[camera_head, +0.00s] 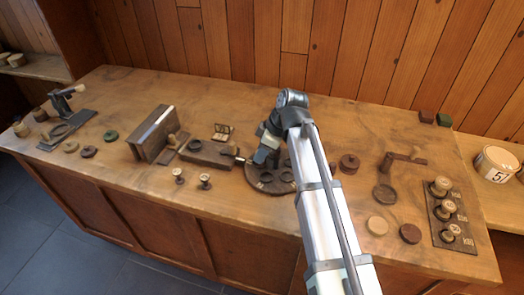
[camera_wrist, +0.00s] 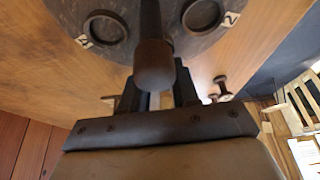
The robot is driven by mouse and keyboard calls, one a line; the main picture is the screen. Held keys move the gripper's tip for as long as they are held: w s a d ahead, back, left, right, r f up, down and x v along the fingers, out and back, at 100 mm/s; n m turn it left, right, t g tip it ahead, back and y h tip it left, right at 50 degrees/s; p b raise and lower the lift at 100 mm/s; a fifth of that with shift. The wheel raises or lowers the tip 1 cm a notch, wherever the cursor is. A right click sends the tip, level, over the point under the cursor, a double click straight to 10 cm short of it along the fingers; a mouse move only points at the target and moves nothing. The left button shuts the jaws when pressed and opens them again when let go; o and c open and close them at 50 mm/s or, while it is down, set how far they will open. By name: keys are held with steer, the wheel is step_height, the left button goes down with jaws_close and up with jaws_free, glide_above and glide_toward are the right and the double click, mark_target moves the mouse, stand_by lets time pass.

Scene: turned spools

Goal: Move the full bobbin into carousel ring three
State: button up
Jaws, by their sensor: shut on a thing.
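A dark round carousel (camera_head: 256,183) with ring openings stands mid-table, partly hidden by my arm. In the wrist view, its plate (camera_wrist: 108,52) shows rings with tags 4 and 2; ring three is not identifiable. My gripper (camera_wrist: 156,72) is over the carousel's far side, its fingers shut around a brown rounded knob (camera_wrist: 153,68) on a dark bar. In the head view, my gripper (camera_head: 262,156) hides most of that contact. Two bobbins, left (camera_head: 179,175) and right (camera_head: 205,181), stand left of the carousel. I cannot tell which bobbin is full.
A brown block (camera_head: 155,133) and a low dark box (camera_head: 206,157) stand left of the carousel. Loose discs (camera_head: 377,225) lie right of my arm.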

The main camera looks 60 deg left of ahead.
steer(key=shift+f, duration=0.2)
stand_by(0.5)
steer(key=o, duration=1.1)
steer(key=shift+r, duration=4.25)
steer(key=shift+w, duration=0.1)
